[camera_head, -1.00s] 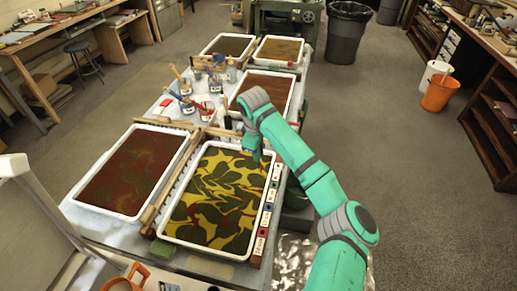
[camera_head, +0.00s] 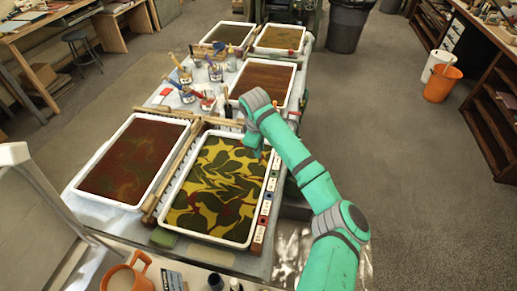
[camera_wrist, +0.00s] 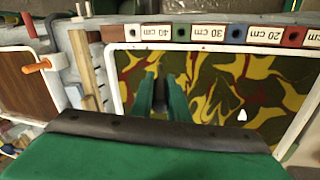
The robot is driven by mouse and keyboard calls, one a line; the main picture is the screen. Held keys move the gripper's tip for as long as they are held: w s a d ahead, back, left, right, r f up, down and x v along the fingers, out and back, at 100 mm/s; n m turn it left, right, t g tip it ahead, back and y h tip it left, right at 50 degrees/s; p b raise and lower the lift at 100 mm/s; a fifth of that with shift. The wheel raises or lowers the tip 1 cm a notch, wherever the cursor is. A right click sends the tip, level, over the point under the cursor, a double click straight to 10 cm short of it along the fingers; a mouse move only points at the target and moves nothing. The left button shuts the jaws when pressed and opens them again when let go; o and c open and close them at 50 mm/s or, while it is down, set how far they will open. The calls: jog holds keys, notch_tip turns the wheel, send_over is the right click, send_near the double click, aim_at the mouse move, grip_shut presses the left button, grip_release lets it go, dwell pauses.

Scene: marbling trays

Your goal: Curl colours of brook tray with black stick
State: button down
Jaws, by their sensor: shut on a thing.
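A white-rimmed tray (camera_head: 272,168) holds yellow, olive and some red colours in curled bands. No name on it is legible, so I cannot tell if it is the brook tray. My gripper (camera_head: 256,146) is over its far right part in the head view. In the wrist view my gripper (camera_wrist: 161,98) has two green fingers over the pattern, shut on a dark thin thing (camera_wrist: 160,82), seemingly the black stick. Most of the stick is hidden, and I cannot tell whether its tip touches the colours.
A strip with centimetre labels (camera_wrist: 263,34) runs along the tray's side. A dark red tray (camera_head: 77,196) lies left, beyond wooden rails. A brown tray (camera_head: 292,82) and two others stand farther back. Jars with brushes (camera_head: 207,101) stand between. An orange cup (camera_head: 128,276) is in front.

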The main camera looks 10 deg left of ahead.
jog(key=shift+w+a, duration=0.35)
jog(key=shift+w, duration=0.65)
jog(key=shift+w+a, duration=0.7)
jog(key=shift+a, duration=0.1)
jog(key=shift+w+a, duration=0.3)
jog(key=shift+a, duration=0.5)
